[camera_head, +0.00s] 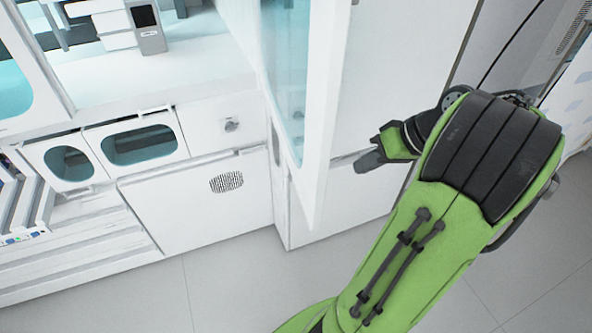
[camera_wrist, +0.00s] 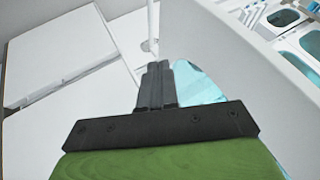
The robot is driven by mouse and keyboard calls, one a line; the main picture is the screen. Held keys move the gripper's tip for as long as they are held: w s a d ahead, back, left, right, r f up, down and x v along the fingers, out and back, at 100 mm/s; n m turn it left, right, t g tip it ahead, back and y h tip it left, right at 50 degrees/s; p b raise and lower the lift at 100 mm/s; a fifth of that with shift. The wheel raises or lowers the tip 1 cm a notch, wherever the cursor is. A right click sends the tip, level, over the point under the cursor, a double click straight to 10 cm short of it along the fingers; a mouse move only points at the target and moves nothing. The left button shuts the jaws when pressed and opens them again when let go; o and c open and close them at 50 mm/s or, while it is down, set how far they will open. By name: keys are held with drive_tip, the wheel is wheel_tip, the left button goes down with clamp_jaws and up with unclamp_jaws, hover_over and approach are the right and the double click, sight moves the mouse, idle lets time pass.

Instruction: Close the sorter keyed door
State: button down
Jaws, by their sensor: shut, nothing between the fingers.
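A tall white door (camera_head: 322,110) with a teal glass pane (camera_head: 288,70) stands swung out from the white cabinet, its edge towards me. I take it to be the sorter keyed door, but no key or lock shows on it. My gripper (camera_head: 366,162) is shut and empty, just right of the door's edge in the head view, in front of a white cabinet front. In the wrist view my shut fingers (camera_wrist: 157,82) point at a white panel (camera_wrist: 235,65) with a teal part beside it. Whether they touch it I cannot tell.
A small white panel with a round lock-like knob (camera_head: 231,125) sits left of the door. Teal-windowed bins (camera_head: 140,145) and a vented white front (camera_head: 190,205) lie further left. A counter (camera_head: 170,75) holds a small grey device (camera_head: 148,27). The grey floor (camera_head: 225,290) in front is clear.

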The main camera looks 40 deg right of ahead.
drive_tip(key=a+b+x, duration=0.2)
drive_tip(key=b+x, duration=0.1)
drive_tip(key=x, duration=0.7)
drive_tip(key=shift+s+a, duration=0.15)
drive_tip(key=shift+a, duration=0.15)
